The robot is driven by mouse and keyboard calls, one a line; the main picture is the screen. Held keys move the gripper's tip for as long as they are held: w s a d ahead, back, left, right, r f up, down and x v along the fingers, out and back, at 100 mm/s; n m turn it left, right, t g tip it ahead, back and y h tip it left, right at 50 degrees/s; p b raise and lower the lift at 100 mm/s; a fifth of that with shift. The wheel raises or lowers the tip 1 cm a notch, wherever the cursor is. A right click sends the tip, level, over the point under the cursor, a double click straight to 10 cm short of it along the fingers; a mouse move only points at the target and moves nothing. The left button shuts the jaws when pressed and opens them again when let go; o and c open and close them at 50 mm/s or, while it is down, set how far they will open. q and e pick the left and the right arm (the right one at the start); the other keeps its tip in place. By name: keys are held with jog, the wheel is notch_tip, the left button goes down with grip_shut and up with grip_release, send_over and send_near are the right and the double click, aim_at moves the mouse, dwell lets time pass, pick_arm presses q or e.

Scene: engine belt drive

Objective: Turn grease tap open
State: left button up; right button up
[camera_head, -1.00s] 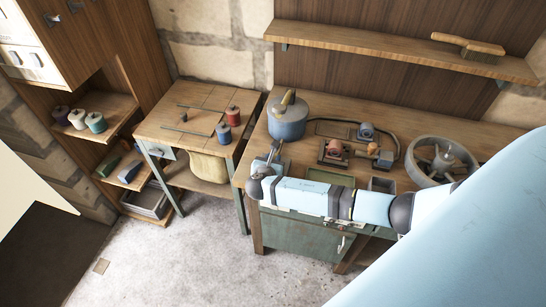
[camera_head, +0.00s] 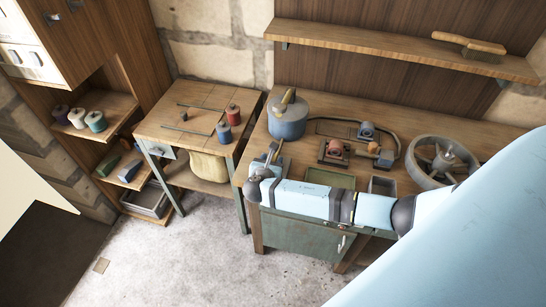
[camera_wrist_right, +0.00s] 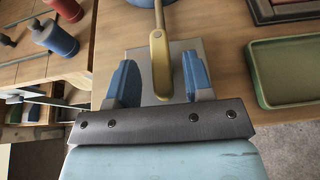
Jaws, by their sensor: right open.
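The grease pot (camera_head: 287,122) is a blue-grey round can with a lid on the bench's left end. In the right wrist view the lever (camera_wrist_right: 160,62) points down toward my gripper. My right gripper (camera_head: 268,156) is open in front of the pot. Its blue fingers (camera_wrist_right: 157,82) appear on either side of the lever's rounded end; whether the lever lies at fingertip depth I cannot tell. No contact shows. My left gripper is not in view.
A green tray (camera_head: 330,179) and a grey box (camera_head: 382,186) lie beside my right forearm. A red and a blue device, a hose and a spoked wheel (camera_head: 443,160) are farther right on the bench.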

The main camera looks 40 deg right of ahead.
jog(key=b+v, duration=0.1)
jog(key=v, duration=1.1)
jog(key=shift+w, duration=0.1)
